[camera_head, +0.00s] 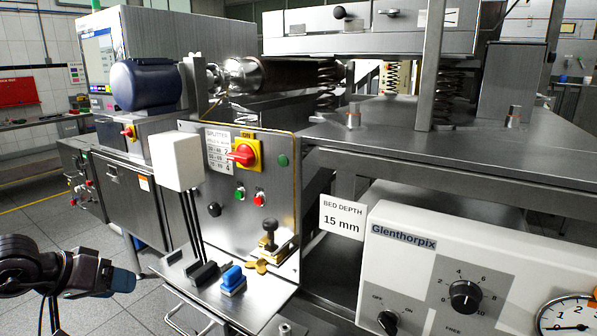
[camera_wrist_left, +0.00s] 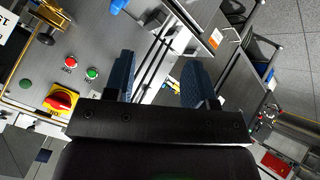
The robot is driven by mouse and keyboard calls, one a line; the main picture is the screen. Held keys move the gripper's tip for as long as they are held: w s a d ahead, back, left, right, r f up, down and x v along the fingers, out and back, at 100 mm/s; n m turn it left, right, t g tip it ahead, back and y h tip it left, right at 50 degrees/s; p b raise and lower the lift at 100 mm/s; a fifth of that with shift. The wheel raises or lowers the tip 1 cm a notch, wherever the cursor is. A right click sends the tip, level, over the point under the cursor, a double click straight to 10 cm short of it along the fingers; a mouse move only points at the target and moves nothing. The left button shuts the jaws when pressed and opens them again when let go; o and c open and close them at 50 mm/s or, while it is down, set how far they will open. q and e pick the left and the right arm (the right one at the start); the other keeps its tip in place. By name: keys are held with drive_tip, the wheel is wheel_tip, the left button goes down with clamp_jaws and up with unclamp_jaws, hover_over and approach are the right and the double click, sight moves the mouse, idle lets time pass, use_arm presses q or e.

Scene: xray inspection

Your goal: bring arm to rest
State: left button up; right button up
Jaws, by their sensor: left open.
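My left arm comes in at the lower left of the head view. Its left gripper (camera_head: 124,281) points right, in the air over the grey floor, left of the machine's front shelf. In the wrist view the two blue fingers of the left gripper (camera_wrist_left: 160,76) stand apart with nothing held between them. The machine's control panel (camera_head: 215,215) is to the right of the gripper and apart from it. My right gripper is not in view.
A steel shelf (camera_head: 185,272) juts out below the panel, with a blue block (camera_head: 232,279) and black levers on it. A red switch (camera_head: 243,155) sits on a yellow plate. A white Glenthorpix unit (camera_head: 440,215) stands at right. The floor (camera_head: 50,222) at left is clear.

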use_arm(q)
drive_tip(key=w+d+r+n+t+h, duration=0.1)
drive_tip(key=d+r+n+t+h, duration=0.2)
drive_tip(key=n, duration=1)
drive_tip(key=d+r+n+t+h, duration=0.1)
drive_tip(key=d+n+h, duration=0.3)
drive_tip(key=n, duration=0.9)
drive_tip(key=s+f+n+t+y, duration=0.2)
drive_tip(key=f+n+y, duration=0.35)
drive_tip(key=n, duration=0.95)
drive_tip(key=s+f+n+t+y, duration=0.2)
drive_tip(key=f+n, duration=0.7)
drive_tip(key=n, duration=0.6)
drive_tip(key=s+f+n+g+y+p, duration=0.1)
drive_tip(key=s+f+n+g+y, duration=0.3)
drive_tip(key=s+f+n, duration=1.1)
drive_tip(key=s+f+y, duration=0.1)
drive_tip(key=s+f, duration=0.2)
drive_tip(key=s, duration=0.4)
drive_tip(key=shift+s+f+g+p, duration=0.2)
drive_tip(key=shift+g+p, duration=0.1)
drive_tip(key=shift+p, duration=0.05)
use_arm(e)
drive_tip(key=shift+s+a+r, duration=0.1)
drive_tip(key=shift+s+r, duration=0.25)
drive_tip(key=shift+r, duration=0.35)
